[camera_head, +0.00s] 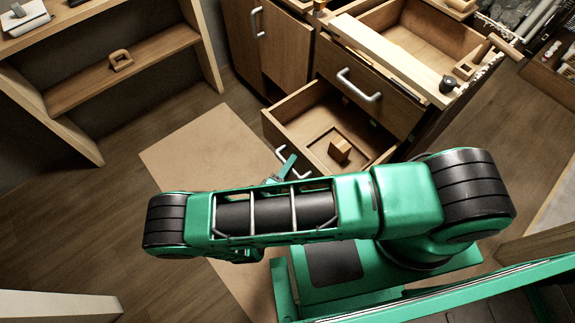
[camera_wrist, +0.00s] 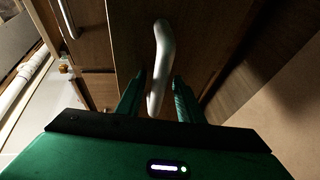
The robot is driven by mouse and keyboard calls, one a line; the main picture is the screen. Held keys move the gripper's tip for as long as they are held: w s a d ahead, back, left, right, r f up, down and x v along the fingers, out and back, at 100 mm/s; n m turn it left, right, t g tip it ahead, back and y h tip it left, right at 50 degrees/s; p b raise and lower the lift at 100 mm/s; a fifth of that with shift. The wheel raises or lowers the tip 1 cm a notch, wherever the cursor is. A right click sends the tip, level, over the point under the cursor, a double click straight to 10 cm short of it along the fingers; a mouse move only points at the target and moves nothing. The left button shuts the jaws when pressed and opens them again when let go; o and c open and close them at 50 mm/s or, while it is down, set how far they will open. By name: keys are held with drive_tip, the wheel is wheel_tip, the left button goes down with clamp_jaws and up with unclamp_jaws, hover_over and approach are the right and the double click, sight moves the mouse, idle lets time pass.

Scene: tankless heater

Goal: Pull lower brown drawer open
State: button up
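The lower brown drawer (camera_head: 290,108) stands pulled out of the cabinet, with its inside showing and a small wooden block (camera_head: 340,150) in it. Its silver bar handle (camera_head: 281,153) is partly covered by my gripper (camera_head: 286,168) in the head view. In the wrist view, the handle (camera_wrist: 161,55) runs down between the two green fingers of my gripper (camera_wrist: 159,84). The fingers are open, one on each side of the bar, with a small gap visible.
A cabinet door (camera_head: 243,40) is to the left. A wooden shelf (camera_head: 130,70) stands far left. A tan mat (camera_head: 205,150) lies on the clear floor in front.

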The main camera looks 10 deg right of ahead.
drive_tip(key=shift+a, duration=0.1)
drive_tip(key=shift+s+a+r, duration=0.1)
drive_tip(key=shift+s+a, duration=0.05)
drive_tip(key=shift+a, duration=0.05)
drive_tip(key=v, duration=1)
drive_tip(key=shift+s, duration=0.1)
